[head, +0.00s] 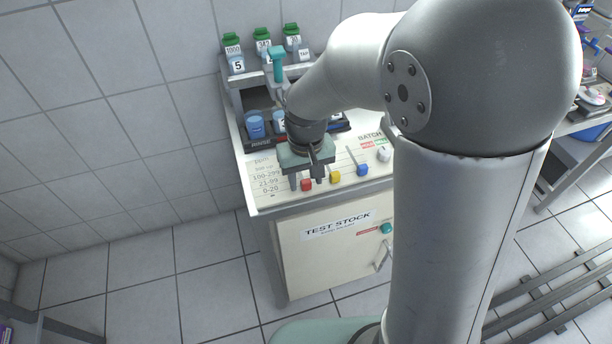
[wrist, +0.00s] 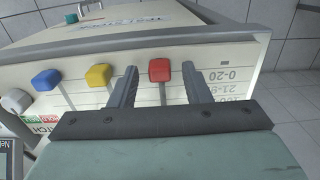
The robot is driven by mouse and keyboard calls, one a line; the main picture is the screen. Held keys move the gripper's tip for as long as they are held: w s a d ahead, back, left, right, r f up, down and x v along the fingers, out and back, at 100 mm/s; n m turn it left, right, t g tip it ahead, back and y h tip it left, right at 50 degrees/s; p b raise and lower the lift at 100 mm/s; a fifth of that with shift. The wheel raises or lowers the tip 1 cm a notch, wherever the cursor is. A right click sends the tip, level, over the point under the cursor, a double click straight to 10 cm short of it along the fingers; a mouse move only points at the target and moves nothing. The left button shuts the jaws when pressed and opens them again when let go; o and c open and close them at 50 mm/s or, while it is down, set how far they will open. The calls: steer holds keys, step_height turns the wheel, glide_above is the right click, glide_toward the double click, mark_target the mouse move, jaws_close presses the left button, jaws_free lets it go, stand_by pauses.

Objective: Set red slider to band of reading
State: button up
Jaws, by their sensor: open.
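The red slider (head: 306,185) is a small red knob at the front left of the white sloped panel (head: 262,205). In the wrist view the red slider (wrist: 159,70) sits between the two open fingers of my gripper (wrist: 158,84), with a gap on each side. My gripper (head: 307,186) points down over the panel in the head view. Printed band labels (head: 268,181) read 100-299, 21-99 and 0-20; the 0-20 line (wrist: 219,76) shows right of the red slider in the wrist view. The red knob stands about level with the 0-20 line. Upper labels are partly hidden.
A yellow slider (wrist: 98,75) and a blue slider (wrist: 46,79) stand beside the red one. A white knob (head: 383,154) is farther right. Behind stand blue containers (head: 255,125) in a dark rack and green-capped bottles (head: 233,52) with number tags on a shelf.

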jaws_close()
steer(key=shift+w+a, duration=0.25)
steer(key=shift+w, duration=0.9)
jaws_free()
step_height(320, 180, up, 17)
steer(key=shift+r, duration=0.2)
